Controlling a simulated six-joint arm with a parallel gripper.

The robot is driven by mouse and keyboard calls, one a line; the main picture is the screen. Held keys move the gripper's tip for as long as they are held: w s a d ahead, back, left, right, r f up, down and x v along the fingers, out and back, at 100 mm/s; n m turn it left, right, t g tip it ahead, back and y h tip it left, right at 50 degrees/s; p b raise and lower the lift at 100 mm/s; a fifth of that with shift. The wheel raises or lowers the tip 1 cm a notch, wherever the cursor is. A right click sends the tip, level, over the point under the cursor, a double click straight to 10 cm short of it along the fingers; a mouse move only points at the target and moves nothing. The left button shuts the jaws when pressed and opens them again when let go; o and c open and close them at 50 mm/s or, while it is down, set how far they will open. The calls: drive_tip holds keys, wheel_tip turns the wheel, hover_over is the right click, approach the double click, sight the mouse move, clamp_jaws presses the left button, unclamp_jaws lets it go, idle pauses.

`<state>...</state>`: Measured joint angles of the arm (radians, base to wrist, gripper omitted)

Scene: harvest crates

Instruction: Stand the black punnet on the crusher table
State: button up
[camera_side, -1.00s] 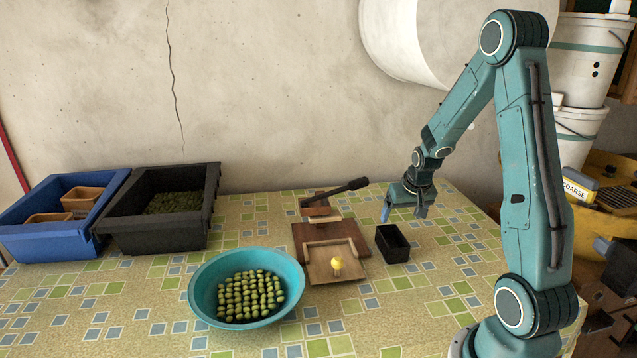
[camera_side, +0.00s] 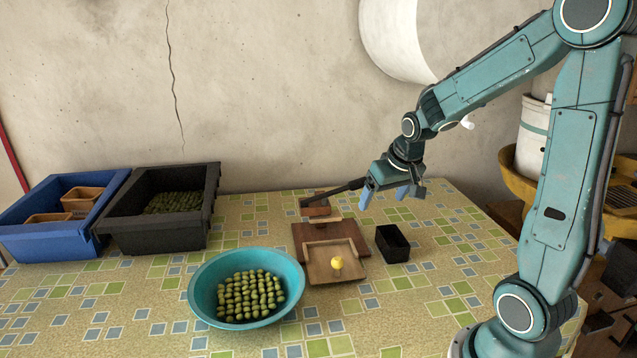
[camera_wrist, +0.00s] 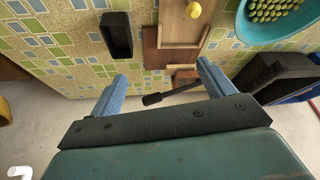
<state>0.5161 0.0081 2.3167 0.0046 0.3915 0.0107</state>
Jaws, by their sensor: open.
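The black punnet (camera_side: 392,244) stands upright and empty on the tiled table, just right of the wooden crusher board. It also shows in the wrist view (camera_wrist: 116,36), beyond my left finger. The crusher table (camera_side: 335,260) is a light wooden tray in front of a darker board, with a yellow knob (camera_side: 337,263) on it. The crusher's dark lever (camera_side: 350,187) rises to the right behind it. My gripper (camera_side: 384,196) is open and empty, above and behind the punnet, close to the lever's end. It also shows in the wrist view (camera_wrist: 160,84).
A turquoise bowl (camera_side: 203,299) of green olives stands front left of the crusher. A black crate (camera_side: 150,236) of olives and a blue crate (camera_side: 45,242) with terracotta punnets stand at the left. The table's right front is clear.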

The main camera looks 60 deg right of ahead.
drive_tip(key=s+a+r+n+y, duration=0.1)
drive_tip(key=s+a+r+n, duration=0.2)
drive_tip(key=s+a, duration=0.4)
drive_tip(key=s+a+r+n+t+y, duration=0.1)
drive_tip(key=s+a+r+n, duration=0.2)
drive_tip(key=s+a+r, duration=0.3)
drive_tip(key=shift+s+a+r, duration=0.15)
drive_tip(key=shift+s+a, duration=0.2)
drive_tip(key=shift+a, duration=2.15)
